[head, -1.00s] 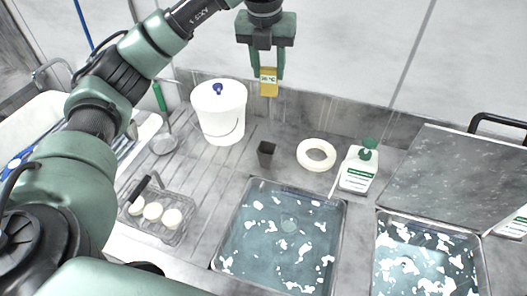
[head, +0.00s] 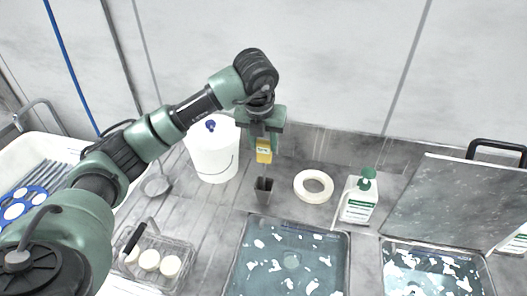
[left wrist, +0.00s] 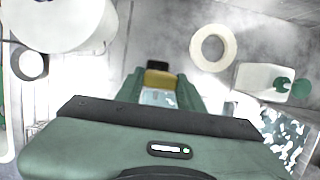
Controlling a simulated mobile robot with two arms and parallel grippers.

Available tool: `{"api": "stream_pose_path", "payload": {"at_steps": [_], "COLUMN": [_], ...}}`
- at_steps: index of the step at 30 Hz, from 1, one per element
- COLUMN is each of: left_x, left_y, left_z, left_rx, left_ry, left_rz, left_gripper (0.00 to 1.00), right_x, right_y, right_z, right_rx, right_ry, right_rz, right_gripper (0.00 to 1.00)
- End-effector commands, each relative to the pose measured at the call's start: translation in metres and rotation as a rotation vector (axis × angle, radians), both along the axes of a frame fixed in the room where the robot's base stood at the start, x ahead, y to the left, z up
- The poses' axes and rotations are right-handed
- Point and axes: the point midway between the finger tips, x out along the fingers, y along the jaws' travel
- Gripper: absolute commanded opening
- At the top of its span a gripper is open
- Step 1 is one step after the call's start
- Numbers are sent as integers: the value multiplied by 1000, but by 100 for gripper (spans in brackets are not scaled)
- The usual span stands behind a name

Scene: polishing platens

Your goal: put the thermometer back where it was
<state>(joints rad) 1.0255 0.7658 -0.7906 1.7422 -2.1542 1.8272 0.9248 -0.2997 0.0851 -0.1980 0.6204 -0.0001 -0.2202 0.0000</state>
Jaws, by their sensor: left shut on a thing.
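The yellow thermometer (head: 264,151) is upright in my left gripper (head: 264,146), which is shut on it. Its thin probe points down at the small dark holder (head: 263,191), a narrow open-topped cup on the counter. My right gripper is in neither view.
A white bucket (head: 212,155) stands left of the holder, and a white ring (head: 313,186) and a white bottle (head: 358,202) to the right. A water basin (head: 240,272) with floating white pieces lies in front. A wire basket (head: 180,256) is at front left.

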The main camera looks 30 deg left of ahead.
Motion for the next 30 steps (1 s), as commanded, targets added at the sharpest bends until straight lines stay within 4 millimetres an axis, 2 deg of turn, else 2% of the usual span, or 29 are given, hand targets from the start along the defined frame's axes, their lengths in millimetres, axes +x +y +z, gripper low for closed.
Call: {"api": "stream_pose_path", "payload": {"at_steps": [6,13,24,25,27,30], "left_x": [0,0,0,0,0,0], "left_y": [0,0,0,0,0,0], "left_z": [-16,-45,-52,-52,-51,-51], "left_rx": [0,1,1,0,0,0], "left_ry": [1,1,-2,-1,-1,-1], "left_rz": [0,0,0,0,0,0], "left_gripper": [0,0,0,40,59,59], "right_x": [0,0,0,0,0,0], "right_y": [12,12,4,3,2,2], "right_z": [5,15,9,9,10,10], "right_rx": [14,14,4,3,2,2], "right_ry": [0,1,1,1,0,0], "right_rz": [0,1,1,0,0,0], "right_gripper": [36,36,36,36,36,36]}}
